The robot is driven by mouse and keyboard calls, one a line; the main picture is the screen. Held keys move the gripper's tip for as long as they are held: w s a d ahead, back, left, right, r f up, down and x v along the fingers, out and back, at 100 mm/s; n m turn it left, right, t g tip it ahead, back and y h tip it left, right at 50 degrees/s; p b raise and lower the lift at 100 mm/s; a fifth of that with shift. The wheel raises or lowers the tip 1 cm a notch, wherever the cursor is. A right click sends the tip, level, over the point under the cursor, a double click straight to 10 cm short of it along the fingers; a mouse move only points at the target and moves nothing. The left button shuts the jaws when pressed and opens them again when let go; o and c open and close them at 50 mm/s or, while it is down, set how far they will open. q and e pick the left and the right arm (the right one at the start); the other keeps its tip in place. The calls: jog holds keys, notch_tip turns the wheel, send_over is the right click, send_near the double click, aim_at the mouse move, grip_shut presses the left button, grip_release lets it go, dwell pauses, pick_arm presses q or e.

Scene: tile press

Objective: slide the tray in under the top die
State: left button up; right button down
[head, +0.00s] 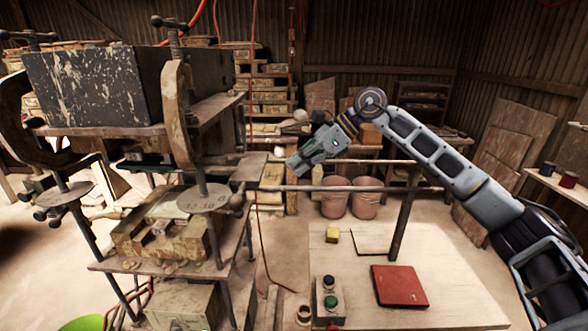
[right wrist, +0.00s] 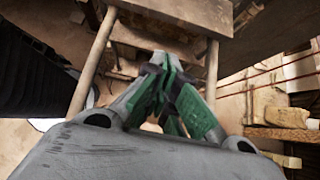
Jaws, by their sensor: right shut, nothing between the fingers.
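The press stands at the left in the head view. A large dark, paint-spattered block (head: 95,88) sits on its upper plate; I cannot tell for sure which part is the top die. A flat tray-like plate (head: 250,170) lies at the press's right side, at the left end of two rails (head: 335,188). In the right wrist view a pale board (right wrist: 190,12) spans two rails ahead of the fingers. My right gripper (head: 294,164) is shut and empty, just right of the plate, above the rails. Contact with the plate cannot be told. My left gripper is out of view.
Below the rails, a pale table (head: 450,285) holds a red book-like object (head: 399,286), a yellow block (head: 332,234) and a button box (head: 329,302). A post (head: 405,212) supports the rails' right end. Pink buckets (head: 367,197) stand behind.

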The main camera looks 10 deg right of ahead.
jog(key=b+v, duration=0.1)
jog(key=v, duration=0.7)
jog(key=shift+s, duration=0.15)
dwell(0.6)
